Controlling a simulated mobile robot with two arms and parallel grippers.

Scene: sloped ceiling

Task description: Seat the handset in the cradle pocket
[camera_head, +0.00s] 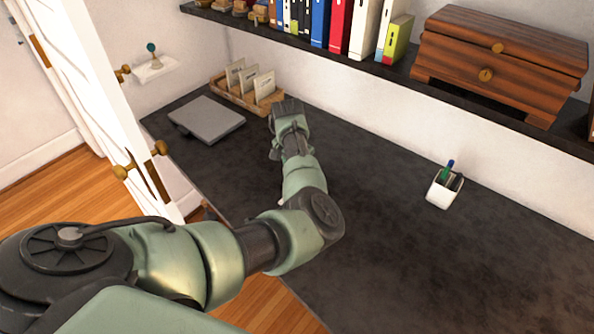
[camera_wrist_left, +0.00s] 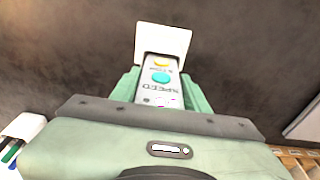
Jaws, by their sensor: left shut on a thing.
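In the left wrist view my left gripper (camera_wrist_left: 163,92) is shut on the handset (camera_wrist_left: 159,93), a slim grey remote with a yellow and a teal button and printed lettering. The white cradle (camera_wrist_left: 163,38) is just beyond the fingertips. The handset's far end overlaps the cradle's near edge in this view; I cannot tell whether it is inside the pocket or above it. In the head view my left gripper (camera_head: 287,112) is over the dark desk, beside the wooden card box. The handset and cradle are hidden there behind my arm. My right gripper is not in view.
The wooden card box (camera_head: 236,95) and a flat grey device (camera_head: 207,118) are left of the gripper on the desk (camera_head: 390,200). A white pen cup (camera_head: 444,189) stands to the right. A shelf (camera_head: 395,66) with books and a wooden chest overhangs the back.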

